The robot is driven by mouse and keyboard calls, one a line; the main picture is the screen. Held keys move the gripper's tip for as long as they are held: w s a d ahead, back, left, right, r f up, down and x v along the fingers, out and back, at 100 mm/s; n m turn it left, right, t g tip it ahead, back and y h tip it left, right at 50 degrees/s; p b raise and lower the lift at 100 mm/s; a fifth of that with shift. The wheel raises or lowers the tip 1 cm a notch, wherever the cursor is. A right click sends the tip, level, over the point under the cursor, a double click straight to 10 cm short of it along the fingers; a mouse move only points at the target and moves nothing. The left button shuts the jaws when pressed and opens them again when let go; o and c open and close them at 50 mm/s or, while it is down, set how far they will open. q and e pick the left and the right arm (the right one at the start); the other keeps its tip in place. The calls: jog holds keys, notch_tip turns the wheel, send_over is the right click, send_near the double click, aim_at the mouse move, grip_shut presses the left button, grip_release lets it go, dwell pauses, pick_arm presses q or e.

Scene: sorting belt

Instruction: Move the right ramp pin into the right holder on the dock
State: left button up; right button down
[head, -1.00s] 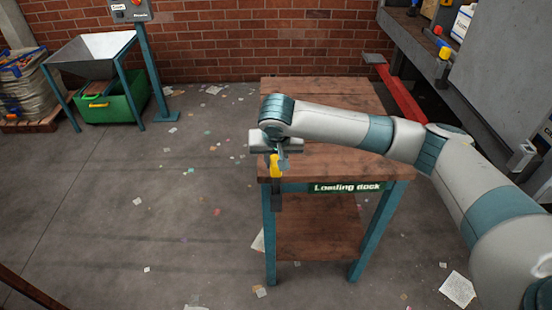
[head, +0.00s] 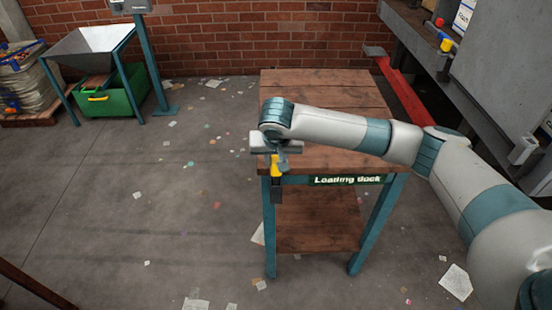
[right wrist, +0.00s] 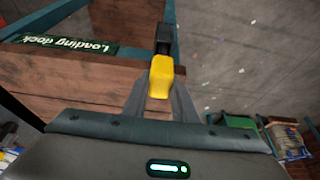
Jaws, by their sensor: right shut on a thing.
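My right gripper (head: 278,158) is shut on a yellow-handled pin (head: 276,168) at the near left corner of the loading dock (head: 330,84). A dark holder (head: 277,194) shows directly below the yellow handle at the dock's corner leg. In the right wrist view the yellow handle (right wrist: 160,78) is between the fingers, with a black part (right wrist: 163,38) just beyond it. I cannot tell how far the pin sits in the holder. My left gripper is not in view.
Another yellow handle (head: 446,45) stands in a dark holder on the grey ramp structure (head: 500,90) at the upper right. A green bin (head: 120,102) stands under a metal hopper (head: 90,48) at the left. The floor left of the dock is open, with scraps of paper.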

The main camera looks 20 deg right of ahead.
jog(key=shift+f+b, duration=0.35)
jog(key=shift+f, duration=1.05)
jog(key=c, duration=1.4)
grip_release()
jog(key=shift+o, duration=0.2)
jog(key=shift+f, duration=0.1)
jog(key=shift+s+a+r, duration=0.15)
jog(key=shift+s+r, duration=0.1)
jog(key=shift+r, duration=0.4)
jog(key=b+v, duration=0.3)
jog(key=v, duration=1.3)
jog(key=shift+s+f, duration=0.1)
